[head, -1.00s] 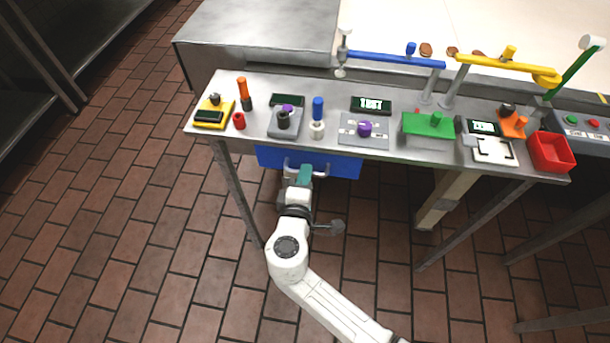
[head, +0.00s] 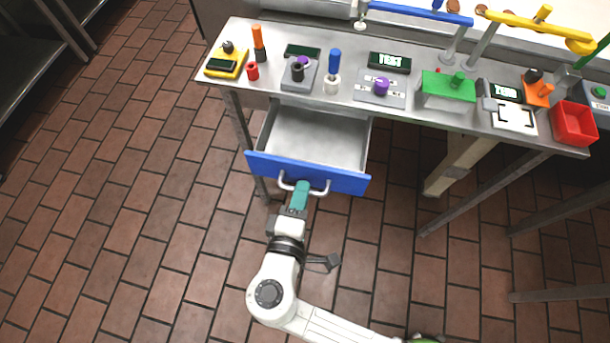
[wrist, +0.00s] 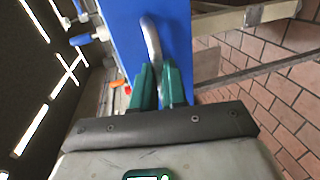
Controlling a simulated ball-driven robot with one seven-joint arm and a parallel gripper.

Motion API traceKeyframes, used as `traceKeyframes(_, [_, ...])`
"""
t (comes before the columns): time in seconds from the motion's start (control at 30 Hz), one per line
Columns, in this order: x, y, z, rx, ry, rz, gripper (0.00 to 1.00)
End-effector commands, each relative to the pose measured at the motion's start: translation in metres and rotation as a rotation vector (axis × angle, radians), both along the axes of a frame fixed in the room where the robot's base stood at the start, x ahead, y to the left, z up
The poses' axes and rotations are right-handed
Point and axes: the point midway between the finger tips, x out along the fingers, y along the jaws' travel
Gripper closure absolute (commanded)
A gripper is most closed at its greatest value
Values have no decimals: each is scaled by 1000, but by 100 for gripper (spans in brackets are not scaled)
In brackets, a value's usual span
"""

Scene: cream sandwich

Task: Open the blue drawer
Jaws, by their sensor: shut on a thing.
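The blue drawer (head: 335,178) stands pulled out from under the steel table in the head view. Its grey inside (head: 315,140) shows, and I see nothing in it. A curved metal handle (head: 320,189) is fixed to its blue front. My gripper (head: 300,192) has teal fingers and is shut on the handle near its middle. In the wrist view the blue drawer front (wrist: 172,30) rises ahead, and the handle (wrist: 153,45) runs down between the teal fingers of my gripper (wrist: 160,85). The fingers hide the gripped part of the handle.
The table top (head: 430,118) above the drawer carries several devices, among them a yellow box (head: 226,63), a green block (head: 447,88) and a red bin (head: 574,124). Table legs (head: 470,205) stand to the right. The brick floor (head: 160,200) in front and left is clear.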

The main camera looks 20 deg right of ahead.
Motion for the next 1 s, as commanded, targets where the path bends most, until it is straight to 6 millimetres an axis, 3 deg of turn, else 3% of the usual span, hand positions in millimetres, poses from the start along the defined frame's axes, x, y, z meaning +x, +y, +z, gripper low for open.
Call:
traceKeyframes(0.37, [-4, 2, -1, 0, 2, 0, 100])
traceKeyframes(0.4, [-3, 2, -1, 0, 2, 0, 87])
traceKeyframes(0.63, [-3, 2, -1, 0, 1, 0, 65])
traceKeyframes(1.0, [-8, 7, 1, 0, 0, 2, 63])
